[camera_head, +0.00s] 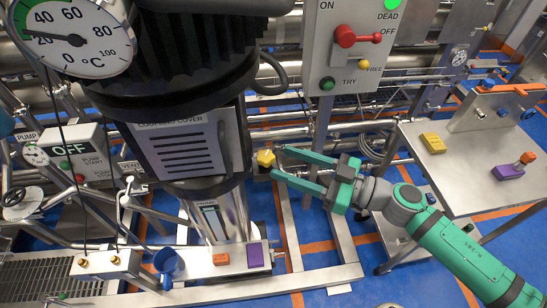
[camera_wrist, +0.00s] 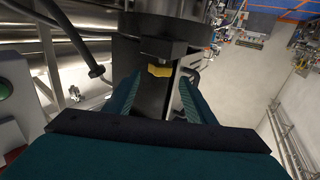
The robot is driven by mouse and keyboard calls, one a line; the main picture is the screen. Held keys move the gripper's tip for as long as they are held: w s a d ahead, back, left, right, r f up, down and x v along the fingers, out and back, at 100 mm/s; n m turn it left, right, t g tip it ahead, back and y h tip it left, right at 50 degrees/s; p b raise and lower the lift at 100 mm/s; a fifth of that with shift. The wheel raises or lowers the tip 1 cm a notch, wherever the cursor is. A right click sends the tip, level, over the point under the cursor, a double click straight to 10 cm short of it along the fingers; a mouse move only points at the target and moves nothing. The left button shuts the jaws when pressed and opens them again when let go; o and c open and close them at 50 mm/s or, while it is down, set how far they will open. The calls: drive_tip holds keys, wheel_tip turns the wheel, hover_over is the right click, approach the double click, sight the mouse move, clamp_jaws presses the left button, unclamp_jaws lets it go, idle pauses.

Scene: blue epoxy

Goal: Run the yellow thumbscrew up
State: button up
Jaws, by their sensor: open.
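The yellow thumbscrew (camera_head: 265,158) sits at the right side of the dark pump's lower casing in the head view. It also shows in the wrist view (camera_wrist: 159,70), ahead of my fingers under a dark block. My gripper (camera_head: 279,163) is green, comes in from the right, and is open with nothing between its fingers. Its fingertips are close to the thumbscrew, just right of it. In the wrist view my gripper (camera_wrist: 156,84) has one finger on each side of the thumbscrew's line. I cannot tell whether the fingertips reach around it or touch it.
The dark pump with its coupling cover (camera_head: 180,148) stands left of my gripper. A grey switch panel (camera_head: 345,50) with a red lever is above. A steel bench (camera_head: 480,195) with yellow and purple blocks is at right. Orange and purple blocks (camera_head: 256,255) lie on the skid below.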

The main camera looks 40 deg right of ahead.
sight(274, 159)
drive_tip(key=shift+x, duration=2.25)
drive_tip(key=c, duration=1)
